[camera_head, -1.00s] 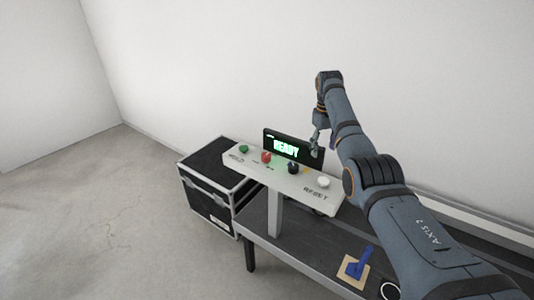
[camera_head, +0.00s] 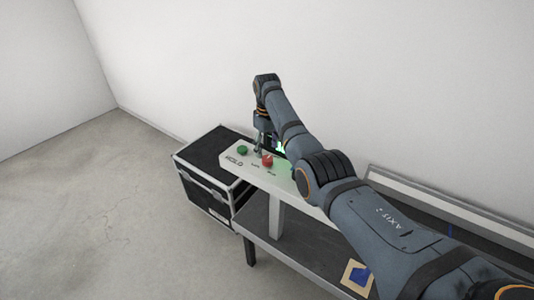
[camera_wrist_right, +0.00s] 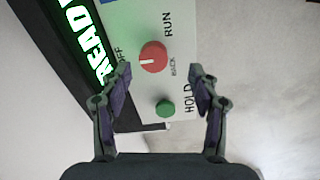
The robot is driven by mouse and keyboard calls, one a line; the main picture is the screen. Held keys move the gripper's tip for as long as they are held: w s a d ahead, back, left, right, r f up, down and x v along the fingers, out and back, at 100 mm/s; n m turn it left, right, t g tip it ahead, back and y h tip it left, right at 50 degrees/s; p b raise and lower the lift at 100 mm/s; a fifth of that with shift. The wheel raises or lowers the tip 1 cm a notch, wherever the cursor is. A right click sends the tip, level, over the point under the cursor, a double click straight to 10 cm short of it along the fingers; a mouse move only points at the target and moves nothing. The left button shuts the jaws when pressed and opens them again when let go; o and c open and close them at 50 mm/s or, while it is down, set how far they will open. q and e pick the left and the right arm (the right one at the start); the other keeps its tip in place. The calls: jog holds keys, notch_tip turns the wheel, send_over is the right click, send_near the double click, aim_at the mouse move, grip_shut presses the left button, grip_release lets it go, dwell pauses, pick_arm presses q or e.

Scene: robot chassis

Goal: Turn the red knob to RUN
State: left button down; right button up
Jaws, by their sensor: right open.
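The red knob (camera_head: 267,160) sits on top of the pale control panel (camera_head: 240,161). In the right wrist view the red knob (camera_wrist_right: 153,57) shows a short white mark on its face, on the side toward the OFF label. The RUN label (camera_wrist_right: 167,25) is printed above it in that view. My right gripper (camera_wrist_right: 160,72) is open, with nothing between its fingers. In the wrist view the knob appears just beyond the gap between the fingertips. In the head view the gripper (camera_head: 262,146) hangs close beside the knob, partly hidden by its arm. My left gripper is out of view.
A green button (camera_wrist_right: 165,108) sits near the HOLD label. The lit display (camera_wrist_right: 92,45) reads READY, partly cut off. A black case (camera_head: 207,168) stands at the panel's left. A blue item on a tan plate (camera_head: 358,278) lies on the dark bench below.

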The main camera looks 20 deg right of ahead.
aim_at(267, 158)
jog(key=f, duration=0.1)
jog(key=w+f, duration=0.1)
jog(key=f, duration=0.2)
jog(key=shift+w+d+f, duration=0.15)
jog(key=shift+w+d, duration=0.05)
jog(key=shift+d, duration=0.2)
jog(key=shift+a+f, duration=0.1)
jog(key=shift+f, duration=0.65)
jog(key=shift+s+a, duration=0.1)
jog(key=shift+s, duration=0.1)
jog(key=shift+c, duration=3.2)
jog(key=c, duration=0.5)
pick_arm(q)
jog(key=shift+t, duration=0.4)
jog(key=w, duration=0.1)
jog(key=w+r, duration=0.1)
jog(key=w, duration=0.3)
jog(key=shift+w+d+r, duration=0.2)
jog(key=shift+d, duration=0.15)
